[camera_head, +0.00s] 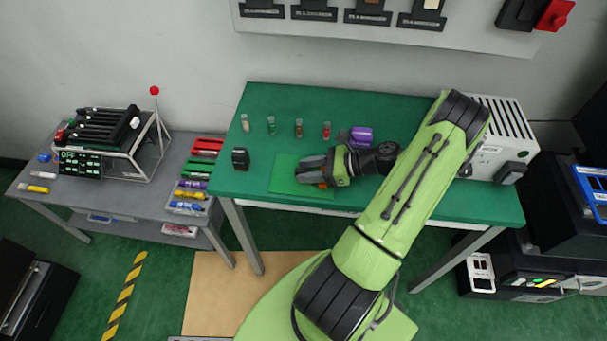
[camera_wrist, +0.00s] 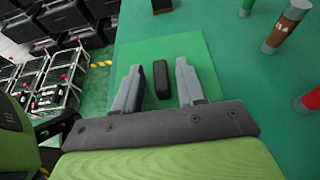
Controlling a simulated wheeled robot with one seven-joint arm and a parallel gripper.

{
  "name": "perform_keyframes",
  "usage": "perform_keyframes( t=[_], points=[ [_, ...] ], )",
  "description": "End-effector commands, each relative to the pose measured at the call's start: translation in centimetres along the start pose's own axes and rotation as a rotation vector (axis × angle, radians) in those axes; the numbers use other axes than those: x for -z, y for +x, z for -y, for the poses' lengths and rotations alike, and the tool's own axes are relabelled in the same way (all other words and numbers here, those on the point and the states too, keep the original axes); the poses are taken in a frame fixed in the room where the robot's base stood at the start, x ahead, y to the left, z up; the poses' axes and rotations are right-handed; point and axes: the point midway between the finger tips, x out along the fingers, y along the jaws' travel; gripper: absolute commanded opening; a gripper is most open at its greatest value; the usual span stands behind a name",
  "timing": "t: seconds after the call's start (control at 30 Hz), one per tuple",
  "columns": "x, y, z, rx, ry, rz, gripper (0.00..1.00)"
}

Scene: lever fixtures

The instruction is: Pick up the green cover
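The green cover appears to be the flat bright green square (camera_head: 283,178) lying on the darker green table; it also shows in the wrist view (camera_wrist: 139,50). A small black upright block (camera_wrist: 161,79), perhaps its handle, stands on the square. My gripper (camera_head: 304,173) is low over the square, with its fingers pointing left in the head view. In the wrist view, my gripper (camera_wrist: 159,66) is open, with one finger on each side of the black block. Gaps show between the block and both fingers. My gripper hides part of the square in the head view.
Several capped vials stand along the table's back, including a green one (camera_head: 271,125) and a red one (camera_head: 326,130). A small black object (camera_head: 240,158) stands left of the square. A purple block (camera_head: 361,136) is behind my wrist. A white vented box (camera_head: 496,145) occupies the right end.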

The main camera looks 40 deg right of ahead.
Motion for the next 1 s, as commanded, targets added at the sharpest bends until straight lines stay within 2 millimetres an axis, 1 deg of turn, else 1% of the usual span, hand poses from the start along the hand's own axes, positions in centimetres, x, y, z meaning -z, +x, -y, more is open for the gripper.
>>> perform_keyframes(
  t=[0.03,0.23,0.5,0.57,0.67,0.8,0.9,1.0],
  points=[
    [0.0,0.0,0.0,0.0,0.0,0.0,0.32],
    [0.0,0.0,0.0,0.0,0.0,0.0,0.01],
    [-0.1,0.0,0.0,0.0,-0.001,0.001,0.0],
    [-0.4,-0.2,0.0,0.0,-0.002,0.001,0.0],
    [-2.0,-0.9,0.1,0.001,-0.004,-0.001,0.0],
    [-5.6,-2.4,0.1,0.002,-0.006,0.0,0.0],
    [-7.6,-3.2,0.1,0.001,-0.004,-0.001,0.0],
    [-8.9,-3.8,0.1,0.001,-0.003,0.001,0.0]
  ],
)
